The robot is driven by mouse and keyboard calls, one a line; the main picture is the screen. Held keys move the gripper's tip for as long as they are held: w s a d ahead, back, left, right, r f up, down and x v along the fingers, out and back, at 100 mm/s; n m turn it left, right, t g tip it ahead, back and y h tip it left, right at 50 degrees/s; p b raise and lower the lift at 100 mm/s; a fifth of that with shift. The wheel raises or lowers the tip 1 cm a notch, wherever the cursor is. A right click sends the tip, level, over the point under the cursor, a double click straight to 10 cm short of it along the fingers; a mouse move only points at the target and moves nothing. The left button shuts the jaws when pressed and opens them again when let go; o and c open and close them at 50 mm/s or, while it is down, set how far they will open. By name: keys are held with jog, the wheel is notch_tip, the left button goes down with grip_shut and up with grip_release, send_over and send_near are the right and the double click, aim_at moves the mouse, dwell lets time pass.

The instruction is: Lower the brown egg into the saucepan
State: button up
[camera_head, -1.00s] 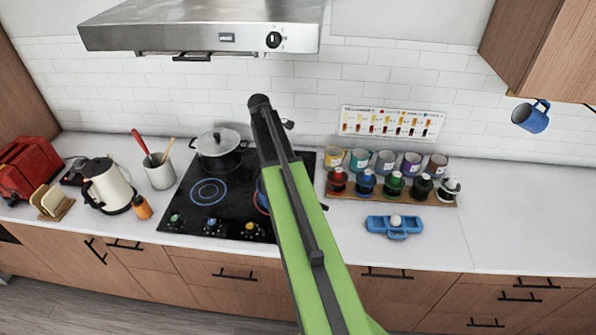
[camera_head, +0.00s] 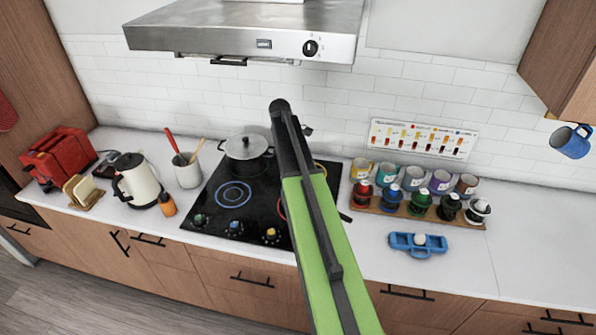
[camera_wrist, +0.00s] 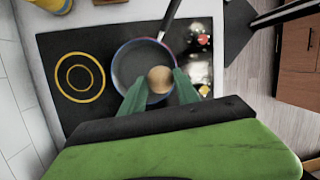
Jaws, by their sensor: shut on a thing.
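My gripper (camera_wrist: 160,88) shows in the wrist view with its two green fingers shut on the brown egg (camera_wrist: 160,78). The egg is round and tan, and in that view it lies over the inside of the saucepan (camera_wrist: 126,66). The saucepan is dark inside with a coloured rim, and its black handle points to the top of the view. The height of the egg over the pan bottom is hard to tell. In the head view my arm hides the egg and most of the saucepan.
The black cooktop (camera_head: 215,212) carries a lidded pot (camera_head: 247,153) at the back left. To the right stand a rack of coloured pods (camera_head: 391,200), several mugs and a blue tray (camera_head: 405,248) with a white egg. A kettle (camera_head: 135,180) stands left. The range hood (camera_head: 230,30) hangs above.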

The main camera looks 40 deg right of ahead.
notch_tip(320, 180, down, 10)
jog(key=b, duration=1)
jog(key=shift+f, duration=0.2)
dwell(0.4)
jog(key=shift+f+b, duration=2.5)
jog(key=shift+b, duration=0.25)
dwell(1.1)
jog(key=o, duration=0.9)
jog(key=shift+c, duration=0.2)
jog(key=shift+r, duration=0.1)
jog(key=p+v, duration=1.6)
jog(key=v, duration=0.1)
jog(key=shift+p, duration=0.4)
